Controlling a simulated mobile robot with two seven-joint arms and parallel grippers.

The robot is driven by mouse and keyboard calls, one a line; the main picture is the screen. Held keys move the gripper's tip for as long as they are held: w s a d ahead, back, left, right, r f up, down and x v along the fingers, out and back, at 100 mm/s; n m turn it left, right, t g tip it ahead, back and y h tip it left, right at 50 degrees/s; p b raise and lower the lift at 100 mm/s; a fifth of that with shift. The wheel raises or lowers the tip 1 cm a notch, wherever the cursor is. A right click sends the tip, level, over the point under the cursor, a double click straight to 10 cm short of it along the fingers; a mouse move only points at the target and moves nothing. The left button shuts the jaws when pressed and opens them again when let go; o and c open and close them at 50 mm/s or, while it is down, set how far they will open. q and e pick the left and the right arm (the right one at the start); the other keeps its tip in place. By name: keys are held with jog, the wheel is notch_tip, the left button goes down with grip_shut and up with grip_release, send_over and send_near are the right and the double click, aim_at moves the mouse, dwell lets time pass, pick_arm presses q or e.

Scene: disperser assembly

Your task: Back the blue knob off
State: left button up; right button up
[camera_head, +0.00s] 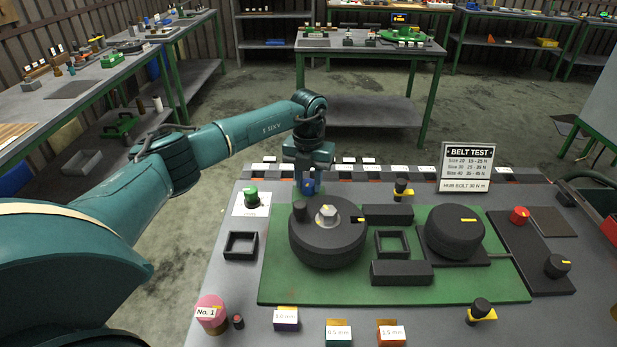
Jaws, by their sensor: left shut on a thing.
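My left arm reaches in from the left, and its gripper (308,178) points down at the back edge of the green board. It is shut on the blue knob (308,187), of which only a small blue part shows between and below the fingers. The knob's base and its mounting are hidden. A large dark round drum (327,245) with a metal hub bolt stands just in front of the knob. My right gripper is not in view.
A second dark drum (454,238) and black blocks (401,273) stand on the green board (300,289). A green knob (251,196) is to the left, a red knob (520,215) to the right. The belt test sign (467,167) stands behind. Labelled boxes (286,319) line the front.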

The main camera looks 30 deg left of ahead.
aim_at(309, 183)
pick_arm(q)
jog(key=shift+r+n, duration=0.1)
jog(key=shift+n, duration=0.4)
jog(key=o, duration=1)
notch_tip(309, 183, up, 13)
jog(key=shift+r+b, duration=0.1)
jog(key=shift+b, duration=0.8)
